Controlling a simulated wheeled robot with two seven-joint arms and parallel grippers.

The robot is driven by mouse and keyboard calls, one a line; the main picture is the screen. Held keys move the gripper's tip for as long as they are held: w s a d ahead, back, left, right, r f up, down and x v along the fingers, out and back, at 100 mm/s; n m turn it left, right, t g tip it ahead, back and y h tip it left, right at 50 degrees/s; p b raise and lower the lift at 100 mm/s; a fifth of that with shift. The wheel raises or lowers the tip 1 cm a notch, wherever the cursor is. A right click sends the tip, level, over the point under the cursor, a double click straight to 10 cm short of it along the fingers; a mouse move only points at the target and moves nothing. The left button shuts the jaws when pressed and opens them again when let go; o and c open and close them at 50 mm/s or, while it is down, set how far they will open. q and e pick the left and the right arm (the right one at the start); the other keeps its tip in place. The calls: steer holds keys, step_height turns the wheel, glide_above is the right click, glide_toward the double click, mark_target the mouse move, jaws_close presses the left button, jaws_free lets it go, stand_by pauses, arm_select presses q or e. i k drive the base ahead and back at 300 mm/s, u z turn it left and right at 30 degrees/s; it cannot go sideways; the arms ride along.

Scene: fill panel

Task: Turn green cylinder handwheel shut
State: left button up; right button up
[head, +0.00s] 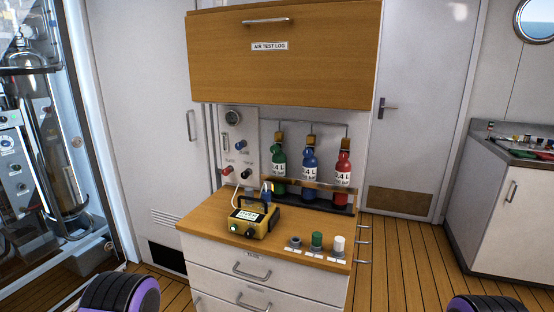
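The green cylinder (279,174) stands upright in a dark rack on the wooden counter, leftmost of three small cylinders. A brown, brass-like cap (279,140) sits on its top, with a thin pipe above. Neither gripper shows. Only rounded black and purple parts of my arms show at the bottom left and bottom right edges, well short of the cylinder.
A blue cylinder (310,174) and a red cylinder (343,174) stand to its right. A wooden cabinet (285,75) overhangs the cylinders.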

mark_target(275, 148)
steer(key=u, duration=0.05)
steer(key=k, duration=0.95)
steer(key=z, duration=0.7)
steer(key=i, duration=1.65)
steer(key=u, duration=0.55)
